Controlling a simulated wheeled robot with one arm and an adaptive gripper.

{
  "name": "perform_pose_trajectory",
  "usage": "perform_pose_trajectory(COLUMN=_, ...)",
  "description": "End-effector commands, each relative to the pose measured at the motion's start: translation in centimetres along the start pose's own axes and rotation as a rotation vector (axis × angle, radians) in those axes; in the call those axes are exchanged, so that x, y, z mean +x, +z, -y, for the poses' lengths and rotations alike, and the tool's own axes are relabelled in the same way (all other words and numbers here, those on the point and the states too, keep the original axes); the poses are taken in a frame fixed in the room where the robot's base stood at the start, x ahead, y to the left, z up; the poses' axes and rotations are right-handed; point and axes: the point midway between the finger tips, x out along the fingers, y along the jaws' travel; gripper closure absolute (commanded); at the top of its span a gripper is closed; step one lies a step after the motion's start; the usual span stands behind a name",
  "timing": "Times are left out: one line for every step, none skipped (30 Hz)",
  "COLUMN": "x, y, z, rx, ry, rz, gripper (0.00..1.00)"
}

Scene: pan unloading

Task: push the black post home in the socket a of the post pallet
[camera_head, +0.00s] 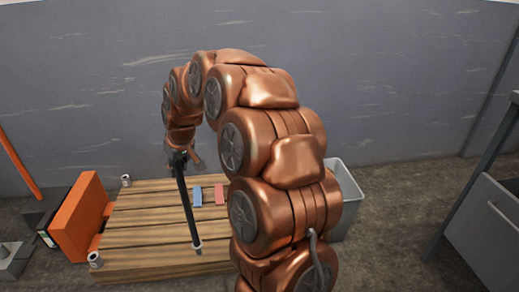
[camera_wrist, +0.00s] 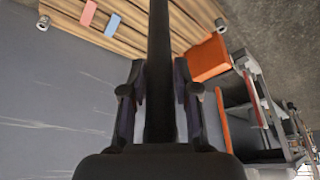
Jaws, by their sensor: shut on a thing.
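The black post (camera_head: 187,203) is long and thin and slants slightly in the head view. My gripper (camera_head: 180,156) is shut on its upper part. In the wrist view the post (camera_wrist: 159,60) runs between the two fingers of my gripper (camera_wrist: 159,95). The post's lower end meets a light ring (camera_head: 196,248) near the front edge of the wooden post pallet (camera_head: 150,230); how deep it sits I cannot tell. Other grey sockets stand at the pallet's back left (camera_head: 126,180) and front left (camera_head: 95,259). No socket letter is readable. My arm hides the pallet's right part.
A blue block (camera_head: 197,195) and a pink block (camera_head: 220,194) lie on the pallet. An orange panel (camera_head: 80,217) stands at its left side. A grey bin (camera_head: 345,195) is behind my arm, and a grey cabinet (camera_head: 485,225) stands far right. Floor between them is clear.

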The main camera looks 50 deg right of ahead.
Motion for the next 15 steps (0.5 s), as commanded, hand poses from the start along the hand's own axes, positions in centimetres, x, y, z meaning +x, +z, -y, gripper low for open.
perform_pose_trajectory(x=-0.3, y=0.3, z=-2.1, rx=0.004, ry=-0.003, rz=-0.001, gripper=1.00)
perform_pose_trajectory(x=-0.4, y=0.6, z=-3.2, rx=-0.001, ry=-0.004, rz=0.000, gripper=1.00)
perform_pose_trajectory(x=-0.6, y=1.0, z=-4.7, rx=-0.006, ry=-0.006, rz=-0.001, gripper=1.00)
perform_pose_trajectory(x=-0.7, y=1.2, z=-5.8, rx=-0.008, ry=-0.008, rz=-0.002, gripper=1.00)
perform_pose_trajectory(x=-0.8, y=1.6, z=-7.0, rx=-0.012, ry=-0.009, rz=-0.004, gripper=1.00)
perform_pose_trajectory(x=-1.0, y=2.0, z=-8.4, rx=-0.017, ry=-0.010, rz=-0.005, gripper=1.00)
perform_pose_trajectory(x=-1.1, y=2.4, z=-9.5, rx=-0.020, ry=-0.011, rz=-0.006, gripper=1.00)
perform_pose_trajectory(x=-1.2, y=2.9, z=-10.6, rx=-0.023, ry=-0.013, rz=-0.006, gripper=1.00)
perform_pose_trajectory(x=-1.4, y=3.5, z=-12.0, rx=-0.027, ry=-0.015, rz=-0.006, gripper=1.00)
perform_pose_trajectory(x=-1.5, y=4.0, z=-12.9, rx=-0.031, ry=-0.016, rz=-0.005, gripper=1.00)
perform_pose_trajectory(x=-1.6, y=4.6, z=-13.9, rx=-0.034, ry=-0.018, rz=-0.006, gripper=1.00)
perform_pose_trajectory(x=-1.8, y=5.2, z=-15.1, rx=-0.037, ry=-0.020, rz=-0.007, gripper=1.00)
perform_pose_trajectory(x=-1.9, y=5.8, z=-16.0, rx=-0.038, ry=-0.021, rz=-0.009, gripper=1.00)
perform_pose_trajectory(x=-2.1, y=6.2, z=-16.9, rx=-0.041, ry=-0.021, rz=-0.011, gripper=1.00)
perform_pose_trajectory(x=-2.3, y=6.8, z=-18.0, rx=-0.044, ry=-0.020, rz=-0.013, gripper=1.00)
